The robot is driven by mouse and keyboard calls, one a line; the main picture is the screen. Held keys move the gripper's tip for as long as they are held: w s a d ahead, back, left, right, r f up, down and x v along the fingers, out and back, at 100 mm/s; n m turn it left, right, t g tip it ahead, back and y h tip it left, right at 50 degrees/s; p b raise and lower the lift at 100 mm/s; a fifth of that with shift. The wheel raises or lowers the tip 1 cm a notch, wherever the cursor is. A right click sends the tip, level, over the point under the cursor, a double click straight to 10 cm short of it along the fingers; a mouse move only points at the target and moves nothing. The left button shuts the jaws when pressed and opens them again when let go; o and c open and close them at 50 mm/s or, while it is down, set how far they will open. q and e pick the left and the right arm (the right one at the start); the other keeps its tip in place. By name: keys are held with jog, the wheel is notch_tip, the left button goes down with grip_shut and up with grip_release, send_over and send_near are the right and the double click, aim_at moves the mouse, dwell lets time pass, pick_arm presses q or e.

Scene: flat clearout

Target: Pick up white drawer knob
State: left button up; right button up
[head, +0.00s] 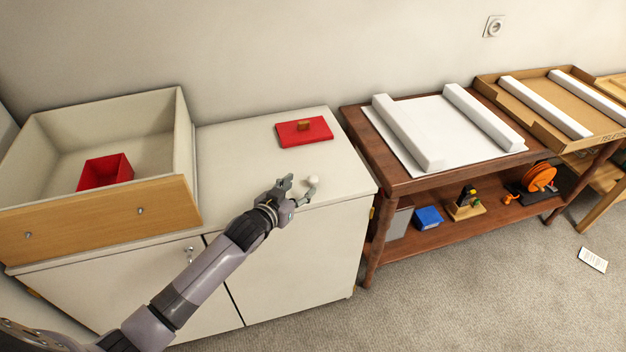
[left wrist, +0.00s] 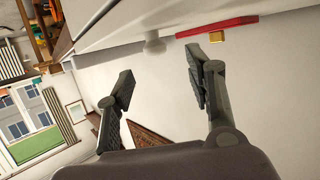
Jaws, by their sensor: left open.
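The white drawer knob (head: 313,181) is small and pale and stands on the white cabinet top (head: 240,150), close to its front right part. In the left wrist view the knob (left wrist: 153,44) shows beyond the fingertips, roughly between the two fingers, against the pale cabinet top. My left gripper (head: 301,187) is open and empty just in front of the knob. Its two fingers (left wrist: 160,78) are spread apart, with a gap between them and the knob. My right gripper is in neither view.
A red lid with a wooden handle (head: 304,132) lies behind the knob. At the left, a drawer (head: 98,223) with a wooden front holds an open red box (head: 105,172). A brown table (head: 437,176) with white foam bars stands to the right, beyond a narrow gap.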

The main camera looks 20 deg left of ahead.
aim_at(310, 181)
pick_arm(q)
jog(key=shift+d+f+x, duration=0.1)
jog(key=shift+d+x, duration=0.05)
jog(key=shift+x, duration=1.25)
jog(key=shift+d+f+x, duration=0.15)
jog(key=shift+x, duration=1.3)
jog(key=shift+s, duration=0.15)
jog(key=shift+c, duration=0.3)
jog(key=c, duration=1)
